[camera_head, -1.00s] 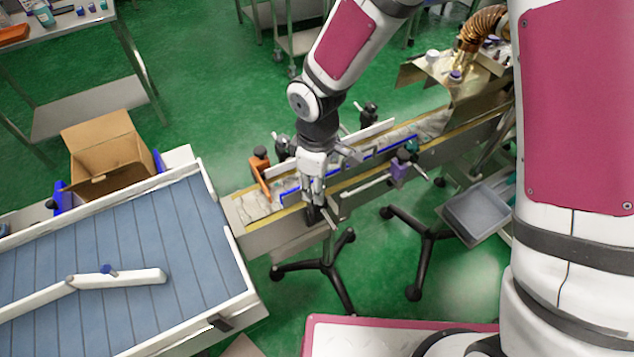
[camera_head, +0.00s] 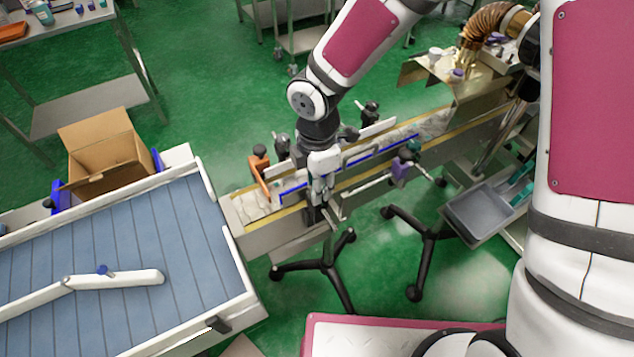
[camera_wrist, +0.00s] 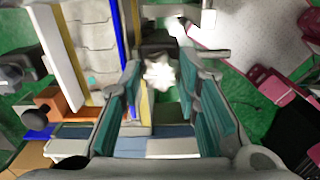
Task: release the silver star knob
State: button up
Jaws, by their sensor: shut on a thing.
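The silver star knob (camera_wrist: 159,76) shows pale and bright in the wrist view, between the tips of my gripper's teal-padded fingers. My gripper (camera_wrist: 160,88) is shut on it, with a finger on each side. In the head view my gripper (camera_head: 319,198) points down at the near side of the narrow conveyor (camera_head: 262,238), at a black clamp bracket. The knob itself is hidden by the gripper there.
A blue-edged guide rail (camera_head: 378,158) runs along the conveyor. A wide blue conveyor (camera_head: 120,250) is at left, and a grey tray (camera_head: 488,212) at right.

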jog(key=shift+n, duration=0.4)
jog(key=o, duration=1.2)
jog(key=shift+c, duration=0.2)
notch_tip(320, 180, up, 12)
jog(key=shift+d, duration=0.1)
